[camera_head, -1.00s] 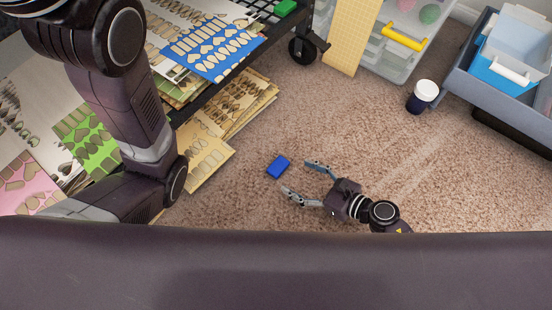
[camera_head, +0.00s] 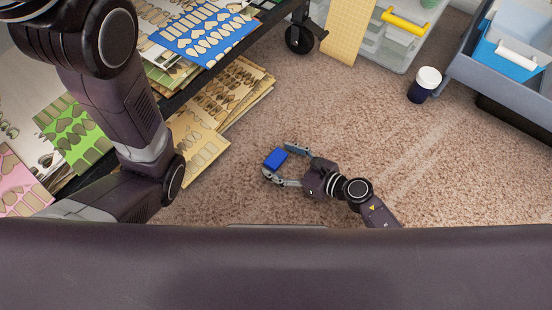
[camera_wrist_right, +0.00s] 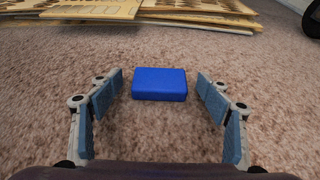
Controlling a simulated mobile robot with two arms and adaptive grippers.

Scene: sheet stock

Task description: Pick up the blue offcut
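The blue offcut (camera_head: 275,159) is a small blue block lying on the carpet. My right gripper (camera_head: 281,165) is open low over the carpet, with its fingers on either side of the offcut. In the right wrist view the offcut (camera_wrist_right: 160,84) lies near the fingertips (camera_wrist_right: 160,88), about midway between them, with a gap on each side. Neither finger touches it there. My left arm comes in at the left of the head view; its gripper does not show.
Tan die-cut sheets (camera_head: 212,130) lie beyond the offcut, beside a black wheeled rack with a caster (camera_head: 299,40). A dark cup with a white lid (camera_head: 424,85) stands on the carpet at right. A grey bin (camera_head: 462,80) and clear drawers (camera_head: 390,45) stand behind. Open carpet lies between.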

